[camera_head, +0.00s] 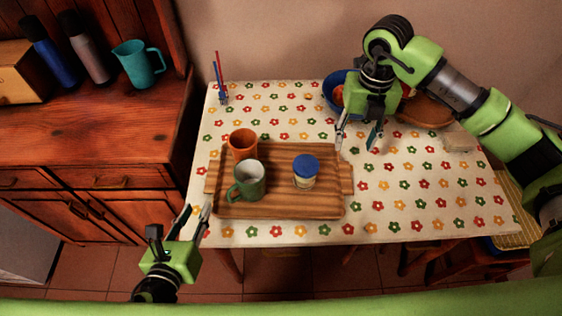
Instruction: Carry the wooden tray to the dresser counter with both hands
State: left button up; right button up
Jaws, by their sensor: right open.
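The wooden tray (295,208) lies flat on the table with the flowered cloth. On it stand an orange mug (242,145), a green mug (249,182) and a jar with a blue lid (305,172). My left gripper (195,217) is open and empty, left of the tray's near left corner and apart from it. My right gripper (359,138) is open and empty, above the table beyond the tray's right end. The dresser counter (95,125) is at the left.
On the counter are a wooden box (20,72), a blue bottle (50,58), a grey bottle (86,55) and a teal jug (138,64). Its front part is clear. A blue bowl (331,88) and a wooden board (428,112) lie behind my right gripper.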

aim_at(212, 177)
pick_arm(q)
jog(key=shift+w+d, duration=0.1)
jog(key=shift+w, duration=0.05)
jog(key=shift+s+r, duration=0.2)
jog(key=shift+s, duration=0.25)
jog(key=x, duration=1.4)
jog(key=shift+w, duration=0.1)
pick_arm(e)
notch_tip(212, 177, down, 13)
jog(key=shift+s+f, duration=0.15)
pick_arm(q)
grip_shut()
pick_arm(e)
jog(key=c, duration=0.9)
grip_shut()
pick_arm(q)
jog(key=shift+w+r, duration=0.1)
jog(key=shift+r, duration=0.2)
pick_arm(e)
jog(key=shift+r, duration=0.25)
